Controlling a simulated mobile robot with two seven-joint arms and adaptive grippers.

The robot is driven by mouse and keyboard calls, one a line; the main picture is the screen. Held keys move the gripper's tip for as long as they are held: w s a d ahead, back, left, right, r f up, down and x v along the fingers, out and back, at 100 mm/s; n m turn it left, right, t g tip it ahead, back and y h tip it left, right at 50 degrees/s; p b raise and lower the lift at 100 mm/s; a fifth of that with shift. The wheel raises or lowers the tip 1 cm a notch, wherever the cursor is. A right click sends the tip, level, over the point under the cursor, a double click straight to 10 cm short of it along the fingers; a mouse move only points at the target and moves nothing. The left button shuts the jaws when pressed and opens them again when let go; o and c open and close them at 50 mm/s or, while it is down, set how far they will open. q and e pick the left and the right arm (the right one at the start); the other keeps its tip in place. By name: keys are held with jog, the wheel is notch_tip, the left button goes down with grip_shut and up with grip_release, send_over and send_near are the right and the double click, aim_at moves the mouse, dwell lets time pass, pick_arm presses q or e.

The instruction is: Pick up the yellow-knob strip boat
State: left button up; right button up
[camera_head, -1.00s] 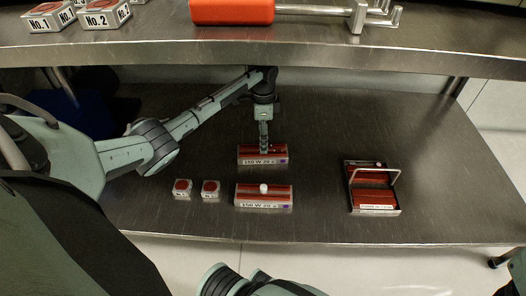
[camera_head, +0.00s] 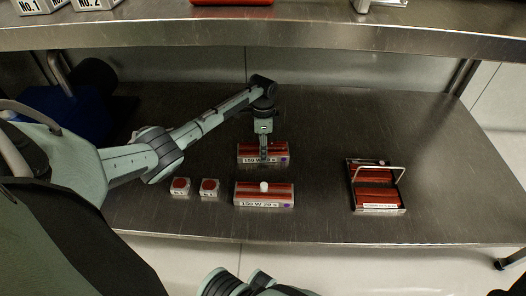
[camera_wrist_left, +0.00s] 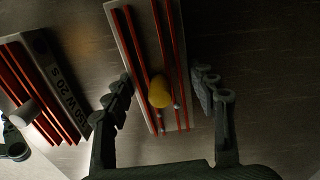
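The yellow-knob strip boat (camera_head: 246,153) lies on the lower steel shelf, a flat tray with red strips and a label on its front. In the left wrist view the boat (camera_wrist_left: 133,38) runs between my fingers, with its yellow knob (camera_wrist_left: 160,92) near the middle. My left gripper (camera_head: 264,157) points down over this boat. In the left wrist view the left gripper (camera_wrist_left: 164,88) is open, one finger on each side of the knob with gaps. In the head view the gripper hides the knob.
A similar boat with a white knob (camera_head: 264,187) lies just in front. A handled carrier (camera_head: 376,187) with red strips stands to the right. The upper shelf (camera_head: 300,35) overhangs behind; bare shelf lies between boats and carrier.

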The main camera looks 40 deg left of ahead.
pick_arm(q)
jog(key=c, duration=0.7)
jog(key=shift+c, duration=0.4)
jog(key=shift+r, duration=0.15)
